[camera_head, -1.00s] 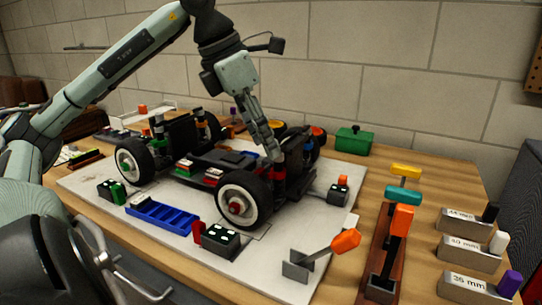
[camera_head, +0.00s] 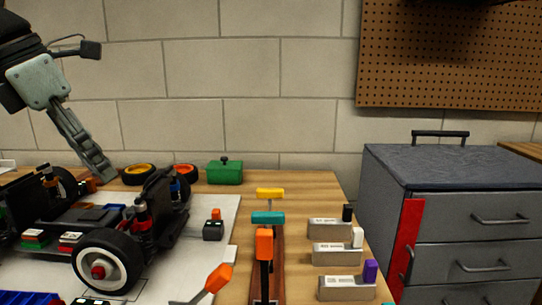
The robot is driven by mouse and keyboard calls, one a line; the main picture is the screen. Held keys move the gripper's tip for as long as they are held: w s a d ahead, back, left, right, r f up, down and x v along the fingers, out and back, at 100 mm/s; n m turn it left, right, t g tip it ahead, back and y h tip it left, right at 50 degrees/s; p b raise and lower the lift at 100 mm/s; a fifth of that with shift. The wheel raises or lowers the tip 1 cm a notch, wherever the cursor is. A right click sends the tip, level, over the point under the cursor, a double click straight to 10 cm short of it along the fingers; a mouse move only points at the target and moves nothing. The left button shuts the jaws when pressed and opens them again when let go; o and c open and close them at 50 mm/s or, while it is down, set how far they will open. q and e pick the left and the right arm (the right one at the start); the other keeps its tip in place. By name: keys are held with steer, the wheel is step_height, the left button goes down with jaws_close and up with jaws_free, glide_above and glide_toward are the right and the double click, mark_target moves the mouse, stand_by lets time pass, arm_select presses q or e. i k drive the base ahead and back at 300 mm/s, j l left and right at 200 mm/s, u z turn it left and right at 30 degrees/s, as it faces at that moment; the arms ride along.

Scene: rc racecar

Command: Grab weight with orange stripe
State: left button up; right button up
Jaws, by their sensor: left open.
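A small black block with an orange piece on it (camera_head: 213,229) sits on the right part of the white board (camera_head: 222,257). Two dark rings lie at the back of the table, one with an orange face (camera_head: 187,172) and one with a yellow face (camera_head: 139,174). I cannot tell which thing is the weight with the orange stripe. My left gripper (camera_head: 103,172) comes in from the upper left and points down behind the racecar (camera_head: 105,235). It is open, left of the yellow ring and apart from the black block. My right gripper is out of view.
A green box (camera_head: 225,171) stands at the back. A tool rack (camera_head: 266,260) with yellow, teal and orange handles stands in the middle. Several grey labelled holders (camera_head: 337,254) stand right of it. A grey drawer cabinet (camera_head: 455,220) stands at the right.

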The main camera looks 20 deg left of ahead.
mark_target(32, 236)
steer(key=k, duration=1.5)
